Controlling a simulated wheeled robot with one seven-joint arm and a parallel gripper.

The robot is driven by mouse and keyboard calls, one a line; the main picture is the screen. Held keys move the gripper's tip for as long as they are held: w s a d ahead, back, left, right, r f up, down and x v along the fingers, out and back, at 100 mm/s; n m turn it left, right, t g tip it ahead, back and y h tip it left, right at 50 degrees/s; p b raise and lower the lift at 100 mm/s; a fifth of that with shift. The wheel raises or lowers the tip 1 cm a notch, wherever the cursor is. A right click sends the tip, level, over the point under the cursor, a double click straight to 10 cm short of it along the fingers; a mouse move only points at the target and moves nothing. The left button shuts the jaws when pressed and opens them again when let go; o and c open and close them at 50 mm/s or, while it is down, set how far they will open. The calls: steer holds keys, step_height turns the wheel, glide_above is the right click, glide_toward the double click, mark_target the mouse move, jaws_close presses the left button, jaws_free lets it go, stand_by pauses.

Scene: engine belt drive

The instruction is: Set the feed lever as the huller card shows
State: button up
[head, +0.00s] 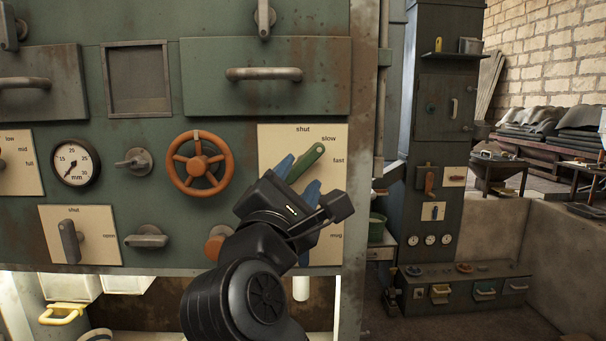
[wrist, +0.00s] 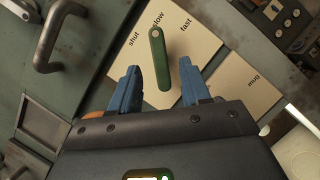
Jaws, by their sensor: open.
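The feed lever is a green handle on a cream plate (head: 268,147), seen in the head view (head: 306,162) and the wrist view (wrist: 160,70). My gripper (head: 298,177) is open in front of the plate, with a blue finger on each side of the lever. In the wrist view (wrist: 159,66) gaps show between lever and fingers. My gripper hides the lever's pivot and part of the plate. I cannot identify a huller card.
Left of the plate are an orange handwheel (head: 199,163), a gauge (head: 76,164) and a small grey knob (head: 134,161). A drawer handle (head: 264,74) juts out above. A second cabinet (head: 437,130) stands at the right, beyond a gap.

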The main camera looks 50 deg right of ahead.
steer(key=shift+v, duration=1.4)
steer(key=s+a+f+m+t+y, duration=0.2)
steer(key=s+a+f+m+y, duration=0.2)
steer(key=s+f, duration=0.5)
steer(key=s+a+f+m+t+y, duration=0.2)
steer(key=s+a+f+m+y, duration=0.3)
steer(key=s+f+y, duration=0.4)
steer(key=s+a+f+m+t+y, duration=0.3)
steer(key=s+a+f+m+y, duration=0.1)
steer(key=s+f, duration=0.4)
steer(key=s+a+y+p, duration=0.1)
steer(key=y, duration=0.1)
steer(key=shift+a+f+y, duration=0.15)
steer(key=shift+f+y, duration=0.15)
steer(key=shift+f, duration=0.1)
